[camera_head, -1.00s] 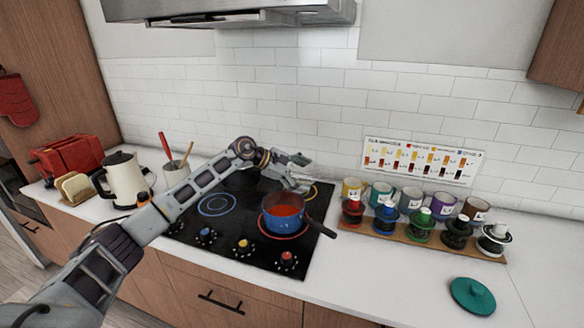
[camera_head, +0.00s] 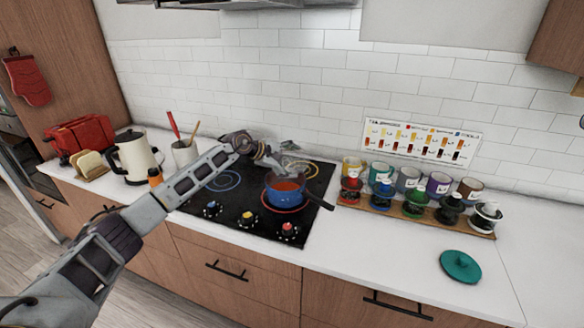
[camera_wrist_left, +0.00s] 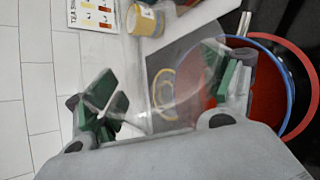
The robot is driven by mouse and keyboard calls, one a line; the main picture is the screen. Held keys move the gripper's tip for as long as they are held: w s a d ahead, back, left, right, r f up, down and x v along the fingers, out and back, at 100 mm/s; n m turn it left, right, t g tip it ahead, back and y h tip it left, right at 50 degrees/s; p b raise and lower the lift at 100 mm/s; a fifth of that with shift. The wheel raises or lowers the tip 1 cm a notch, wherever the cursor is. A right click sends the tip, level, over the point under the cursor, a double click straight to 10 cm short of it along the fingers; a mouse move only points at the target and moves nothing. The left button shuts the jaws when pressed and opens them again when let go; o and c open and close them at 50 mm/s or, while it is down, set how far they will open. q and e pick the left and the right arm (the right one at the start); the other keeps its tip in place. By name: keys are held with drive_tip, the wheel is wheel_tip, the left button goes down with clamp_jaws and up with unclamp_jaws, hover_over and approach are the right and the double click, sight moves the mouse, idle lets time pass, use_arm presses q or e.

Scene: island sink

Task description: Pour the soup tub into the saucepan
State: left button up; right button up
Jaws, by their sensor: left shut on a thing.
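My left gripper (camera_head: 280,158) is over the back edge of the blue saucepan (camera_head: 270,195). In the left wrist view its green-padded fingers (camera_wrist_left: 165,95) are apart, on either side of a clear, see-through soup tub (camera_wrist_left: 160,85). The tub looks tipped and I make out no soup in it; in the head view it is small and hard to separate from the gripper. The saucepan sits on the red-ringed burner with orange-red soup inside; its blue rim (camera_wrist_left: 291,85) shows behind the right finger in the wrist view. My right gripper is out of view.
The saucepan's dark handle (camera_head: 319,202) points right. Colored pots and mugs stand on a wooden board (camera_head: 388,212) at the right. A teal lid (camera_head: 461,266) lies on the counter. A kettle (camera_head: 135,158), toaster (camera_head: 78,136) and utensil crock (camera_head: 184,153) stand left. The front-right counter is mostly clear.

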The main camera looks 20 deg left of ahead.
use_arm(q)
drive_tip(key=shift+w, duration=0.15)
drive_tip(key=shift+m, duration=0.5)
drive_tip(key=shift+r, duration=0.15)
drive_tip(key=shift+r+t+y, duration=0.1)
drive_tip(key=shift+t+y, duration=0.2)
